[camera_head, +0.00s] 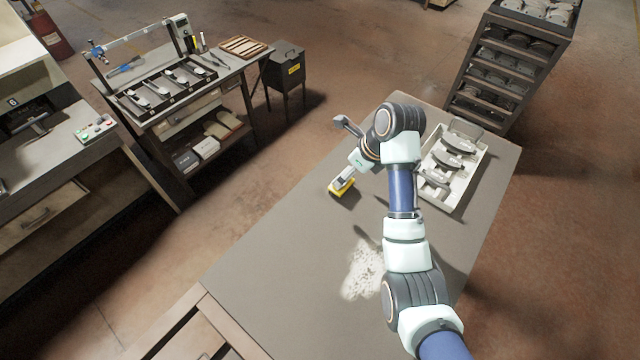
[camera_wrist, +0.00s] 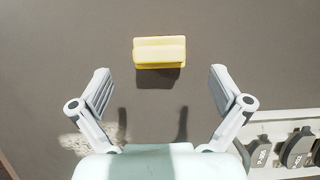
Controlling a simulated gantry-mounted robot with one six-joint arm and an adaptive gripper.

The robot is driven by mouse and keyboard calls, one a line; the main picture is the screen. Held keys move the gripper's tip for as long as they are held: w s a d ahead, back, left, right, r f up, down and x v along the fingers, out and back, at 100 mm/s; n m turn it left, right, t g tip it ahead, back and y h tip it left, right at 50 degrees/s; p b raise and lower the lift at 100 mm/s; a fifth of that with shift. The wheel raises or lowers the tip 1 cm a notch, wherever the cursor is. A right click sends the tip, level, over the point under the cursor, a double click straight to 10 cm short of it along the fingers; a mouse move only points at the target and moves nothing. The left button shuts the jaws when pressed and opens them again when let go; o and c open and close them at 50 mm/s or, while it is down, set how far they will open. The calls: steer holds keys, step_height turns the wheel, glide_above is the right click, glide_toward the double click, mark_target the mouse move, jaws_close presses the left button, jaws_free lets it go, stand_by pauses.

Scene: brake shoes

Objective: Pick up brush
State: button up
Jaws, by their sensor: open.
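The brush is a yellow block that lies on the grey table. In the wrist view the brush (camera_wrist: 160,50) is ahead of my gripper (camera_wrist: 160,88), near the top middle, and casts a shadow below it. The fingers are spread wide with nothing between them. The brush sits centred between the finger lines, beyond the fingertips and apart from them. In the head view the brush (camera_head: 338,190) shows only in part, under the end of my arm. I cannot tell the exact height of the fingers above the table.
A white tray (camera_head: 433,204) of brake shoes stands on the table (camera_head: 270,250) to the right of my arm. A patch of pale powder (camera_head: 362,272) lies on the tabletop. The table left of the brush is clear. A workbench (camera_head: 240,62) and a shelf rack (camera_head: 462,100) stand beyond.

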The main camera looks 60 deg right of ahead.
steer(key=shift+s+x, duration=0.2)
steer(key=shift+x, duration=0.9)
steer(key=shift+p+x, duration=0.3)
steer(key=shift+x, duration=2.5)
steer(key=shift+w+r, duration=0.1)
steer(key=shift+w, duration=0.15)
steer(key=c, duration=1.2)
step_height(320, 180, up, 20)
steer(key=p, duration=0.4)
